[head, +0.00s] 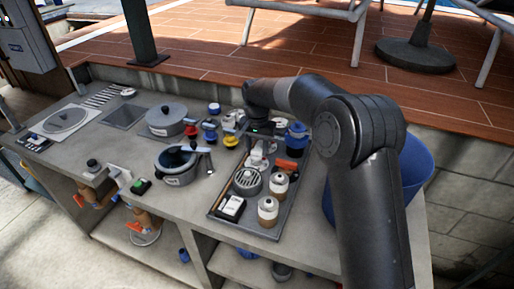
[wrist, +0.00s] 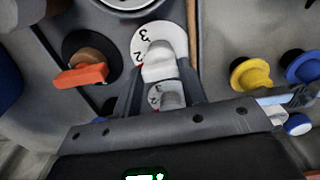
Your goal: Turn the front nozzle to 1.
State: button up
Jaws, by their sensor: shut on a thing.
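In the wrist view, the front nozzle is a white knob (head: 258,162) on a numbered white disc (wrist: 142,36). A 3 and a 2 show on the disc, with a small red mark near the 2. I cannot see a 1. The fingers of my gripper (wrist: 161,72) are closed on either side of the front nozzle's pale grip (wrist: 160,62). A second numbered knob (wrist: 170,98) shows nearer the camera, between the fingers. In the head view, my gripper (head: 258,138) reaches down over the tray, and the arm partly hides the knobs.
An orange-handled valve (wrist: 82,75) is close on one side of the gripper, and a yellow cap (wrist: 250,74) and blue cap (wrist: 304,68) are on the other. A round grate (head: 247,179) and tan-and-white jars (head: 268,211) stand on the tray. A blue bucket (head: 415,170) is at the right.

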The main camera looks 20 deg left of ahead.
aim_at(257, 150)
jog(key=n, duration=0.5)
jog(key=shift+n, duration=0.4)
jog(key=n, duration=0.5)
jog(key=shift+n, duration=0.3)
jog(key=o, duration=1)
notch_tip(257, 150, up, 11)
dwell(0.5)
